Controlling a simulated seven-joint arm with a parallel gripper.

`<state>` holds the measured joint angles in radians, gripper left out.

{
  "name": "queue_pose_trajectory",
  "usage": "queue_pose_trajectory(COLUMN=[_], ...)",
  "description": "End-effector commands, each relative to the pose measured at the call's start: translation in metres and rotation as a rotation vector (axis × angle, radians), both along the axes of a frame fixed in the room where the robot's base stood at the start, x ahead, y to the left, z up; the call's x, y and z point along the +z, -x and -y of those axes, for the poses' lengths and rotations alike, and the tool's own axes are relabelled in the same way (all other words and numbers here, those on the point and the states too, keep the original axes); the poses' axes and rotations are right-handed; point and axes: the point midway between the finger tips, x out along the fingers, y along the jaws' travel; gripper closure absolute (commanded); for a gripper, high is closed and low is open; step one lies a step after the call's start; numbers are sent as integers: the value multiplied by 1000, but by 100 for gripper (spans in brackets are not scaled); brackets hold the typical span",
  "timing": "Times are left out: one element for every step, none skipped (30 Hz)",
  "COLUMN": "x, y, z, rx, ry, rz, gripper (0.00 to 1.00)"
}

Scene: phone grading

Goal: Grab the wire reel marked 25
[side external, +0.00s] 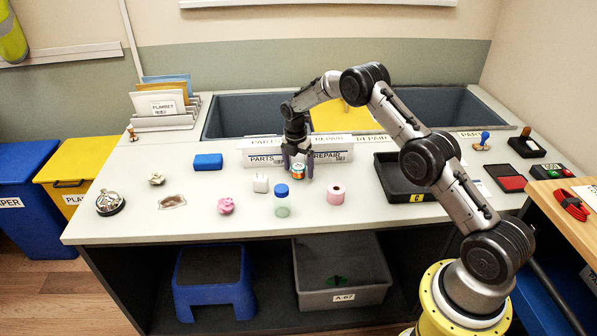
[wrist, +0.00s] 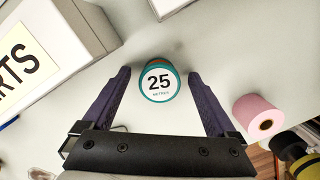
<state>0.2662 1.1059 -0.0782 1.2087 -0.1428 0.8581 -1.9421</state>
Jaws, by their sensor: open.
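The wire reel marked 25 (wrist: 159,82) stands on the counter, its white top label with a teal rim facing up in the wrist view. In the side external view the reel (side external: 298,171) is small, with an orange-brown side, below my gripper. My gripper (wrist: 158,76) is open, with one dark finger on each side of the reel and a visible gap to both. In the side external view my gripper (side external: 297,160) points down over the reel. I cannot tell the exact height of the fingertips.
A pink roll (side external: 336,194) stands right of the reel. A blue-capped jar (side external: 282,201) and a white cube (side external: 260,183) stand to its left. The PARTS/REPAIR divider (side external: 262,152) is close behind. A black tray (side external: 402,186) lies to the right.

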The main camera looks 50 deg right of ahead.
Motion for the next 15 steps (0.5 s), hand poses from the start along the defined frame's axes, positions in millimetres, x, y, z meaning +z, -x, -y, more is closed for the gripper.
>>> queue_pose_trajectory(x=[-2, -2, -3, -3, -3, -2, -2, -3, -3, -3, -3, -2, -2, -2, -2], y=[-1, -1, -1, -1, -1, -1, -1, -1, -1, -1, -1, -1, -1, -1, -1], z=[1, 1, 1, 1, 1, 1, 1, 1, 1, 1, 1, 1, 1, 1, 1], rx=[0, 0, 0, 0, 0, 0, 0, 0, 0, 0, 0, 0, 0, 0, 0], ry=[1, 1, 1, 1, 1, 1, 1, 1, 1, 1, 1, 1, 1, 1, 1], rz=[1, 2, 2, 3, 3, 3, 2, 2, 2, 2, 2, 2, 2, 2, 2], gripper=[7, 7, 7, 7, 7, 7, 7, 7, 15, 20, 25, 33, 38, 43, 51])
